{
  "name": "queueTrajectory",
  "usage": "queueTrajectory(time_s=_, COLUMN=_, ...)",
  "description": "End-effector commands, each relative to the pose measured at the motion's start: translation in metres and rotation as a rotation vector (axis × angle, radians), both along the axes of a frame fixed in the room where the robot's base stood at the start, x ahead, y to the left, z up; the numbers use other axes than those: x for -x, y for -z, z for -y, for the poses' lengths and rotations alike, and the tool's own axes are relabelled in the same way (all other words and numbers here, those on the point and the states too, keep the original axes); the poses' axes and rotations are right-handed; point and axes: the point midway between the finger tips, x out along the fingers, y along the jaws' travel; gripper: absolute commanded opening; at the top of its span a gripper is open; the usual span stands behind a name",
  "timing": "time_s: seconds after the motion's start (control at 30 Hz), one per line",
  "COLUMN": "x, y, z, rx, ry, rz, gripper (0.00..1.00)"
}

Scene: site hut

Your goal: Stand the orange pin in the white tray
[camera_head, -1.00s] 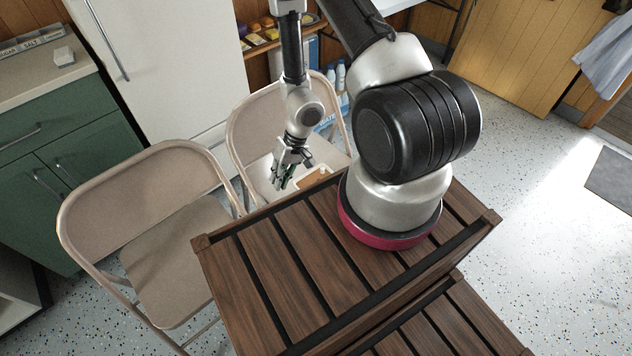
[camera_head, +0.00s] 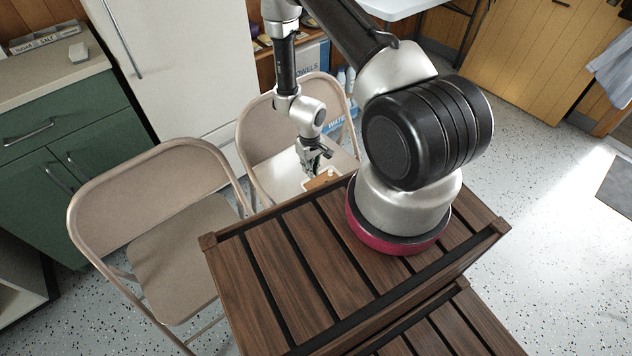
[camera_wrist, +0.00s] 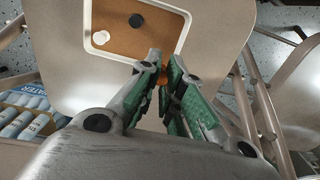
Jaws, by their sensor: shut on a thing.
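The white tray (camera_wrist: 88,22) has a brown floor and lies on a chair seat. It holds a white round piece (camera_wrist: 101,38) and a black round piece (camera_wrist: 136,20). In the head view the tray (camera_head: 322,181) is partly hidden behind the wooden top. My gripper (camera_wrist: 164,68) is shut on the orange pin (camera_wrist: 163,79), of which only a small part shows between the green-padded fingers. The fingertips overlap the tray's lower edge in the wrist view. I cannot tell the pin's tilt or its height above the tray. My gripper (camera_head: 317,165) also shows in the head view.
The chair with the tray (camera_head: 262,125) has its backrest beside my arm. Another folding chair (camera_head: 150,200) stands to the left, its seat empty. The slatted wooden top (camera_head: 270,270) is in front.

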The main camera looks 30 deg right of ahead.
Motion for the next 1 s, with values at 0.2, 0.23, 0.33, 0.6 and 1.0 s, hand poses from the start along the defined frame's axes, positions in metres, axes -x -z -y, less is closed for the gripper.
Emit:
queueTrajectory(time_s=0.2, x=0.000, y=0.029, z=0.001, rx=-0.001, ry=0.003, rz=-0.001, gripper=0.00)
queueTrajectory(time_s=0.23, x=0.000, y=0.031, z=0.000, rx=-0.001, ry=0.002, rz=-0.001, gripper=0.00)
queueTrajectory(time_s=0.33, x=0.000, y=0.041, z=0.000, rx=-0.001, ry=0.003, rz=-0.002, gripper=0.00)
queueTrajectory(time_s=0.6, x=0.000, y=0.068, z=0.000, rx=-0.002, ry=0.002, rz=-0.003, gripper=0.00)
queueTrajectory(time_s=1.0, x=-0.001, y=0.070, z=0.000, rx=-0.002, ry=0.000, rz=-0.003, gripper=0.17)
